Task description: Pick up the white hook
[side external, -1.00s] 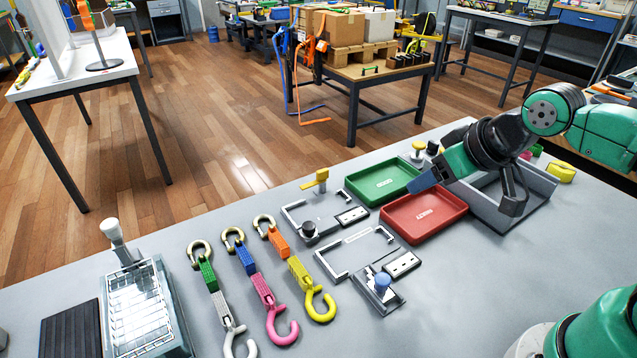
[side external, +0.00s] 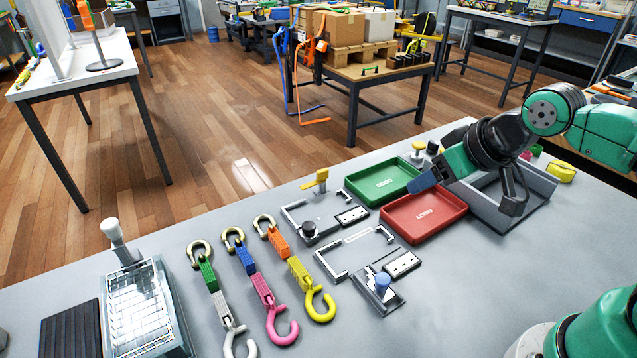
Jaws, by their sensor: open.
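The white hook (side external: 238,341) lies on the grey bench at the lower left of the middle, cut off slightly by the bottom edge of the view. It is in line with a white strap piece, a green block (side external: 208,274) and a metal carabiner (side external: 200,251). My gripper (side external: 468,195) is far to the right, over the red tray and the grey bin. It is open and well apart from the hook. Whether anything lies beneath the fingers is hard to see.
A pink hook (side external: 283,328) and a yellow hook (side external: 320,304) lie right of the white one. A metal gridded fixture (side external: 140,312) stands to its left. The red tray (side external: 408,226), green tray (side external: 372,187) and grey fixtures (side external: 378,292) lie between my gripper and the hooks.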

